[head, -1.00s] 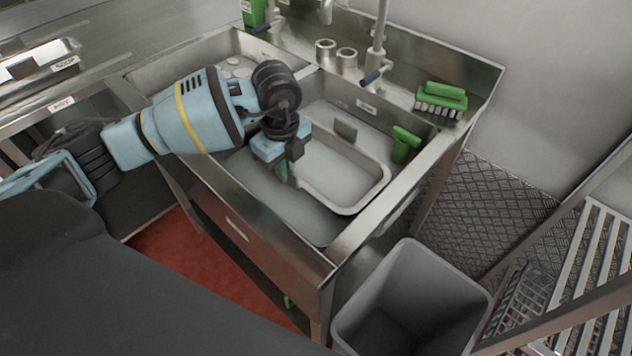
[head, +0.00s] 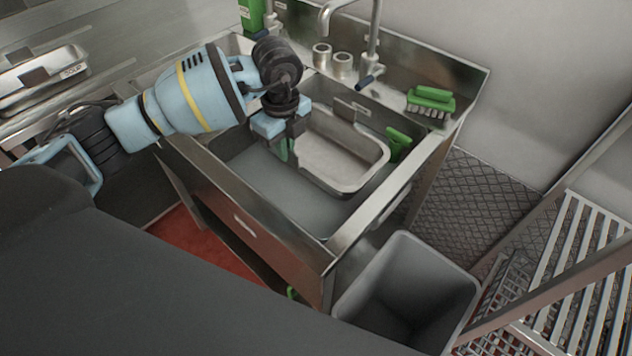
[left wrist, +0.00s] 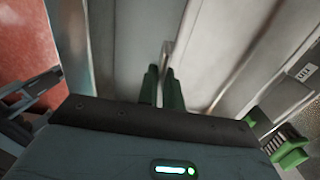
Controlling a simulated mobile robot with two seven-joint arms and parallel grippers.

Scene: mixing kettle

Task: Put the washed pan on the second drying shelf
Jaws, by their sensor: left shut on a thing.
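A grey metal pan (head: 340,160) is in or just above the right-hand sink basin (head: 285,192), nearly level. My left gripper (head: 285,148) comes down over its left end and is shut on the pan's rim. In the left wrist view the green fingers (left wrist: 162,90) are closed together on a thin metal edge, with the pan (left wrist: 235,45) to the right. The slatted drying rack (head: 580,250) stands at the lower right of the head view; its shelf levels show only in part. My right gripper is not in view.
A grey bin (head: 405,290) stands on the floor between sink and rack. A green brush (head: 432,101) lies on the sink's back right ledge. A green-handled tool (head: 398,142) is at the basin's right side. A tap (head: 370,50) rises behind.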

